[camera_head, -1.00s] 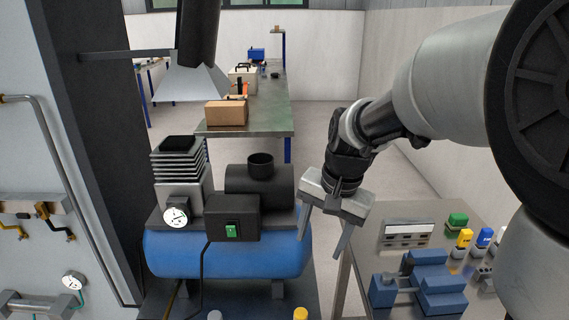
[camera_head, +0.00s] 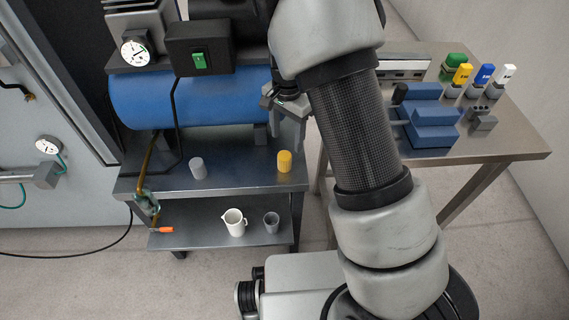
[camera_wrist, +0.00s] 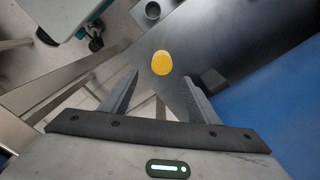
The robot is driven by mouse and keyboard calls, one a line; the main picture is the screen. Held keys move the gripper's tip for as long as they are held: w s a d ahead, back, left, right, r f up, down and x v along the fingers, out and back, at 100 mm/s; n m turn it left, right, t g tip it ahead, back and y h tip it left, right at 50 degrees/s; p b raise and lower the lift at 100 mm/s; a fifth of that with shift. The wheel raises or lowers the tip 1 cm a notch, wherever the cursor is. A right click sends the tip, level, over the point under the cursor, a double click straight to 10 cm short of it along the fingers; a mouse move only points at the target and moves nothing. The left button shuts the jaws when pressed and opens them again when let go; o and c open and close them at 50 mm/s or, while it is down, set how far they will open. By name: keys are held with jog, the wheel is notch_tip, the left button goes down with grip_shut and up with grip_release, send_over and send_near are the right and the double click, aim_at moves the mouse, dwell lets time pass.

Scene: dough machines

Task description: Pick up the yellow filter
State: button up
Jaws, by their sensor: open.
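The yellow filter (camera_head: 285,161) is a small yellow cylinder standing upright on the metal shelf below the blue tank. It also shows in the wrist view (camera_wrist: 162,63), just beyond and between the fingers. My gripper (camera_head: 289,130) is open and empty, above the filter and a little apart from it, with its fingers pointing down. In the wrist view my gripper (camera_wrist: 158,90) has its two fingers spread on either side of the filter's line. Part of the gripper is hidden by my arm in the head view.
A grey cylinder (camera_head: 197,168) stands left of the filter on the same shelf (camera_head: 235,180). The blue tank (camera_head: 190,98) is close behind. A lower shelf (camera_head: 190,240) holds a white jug (camera_head: 235,222) and a grey cup (camera_head: 271,222). A worktable (camera_head: 520,150) is at right.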

aim_at(285, 155)
jog(key=f, duration=0.2)
jog(key=f+b, duration=0.1)
jog(key=f, duration=0.1)
jog(key=f+b, duration=0.1)
jog(key=f, duration=0.2)
jog(key=shift+s+a+f, duration=0.1)
jog(key=shift+s+a, duration=0.05)
jog(key=shift+a, duration=0.2)
jog(key=shift+c, duration=0.5)
jog(key=c, duration=1)
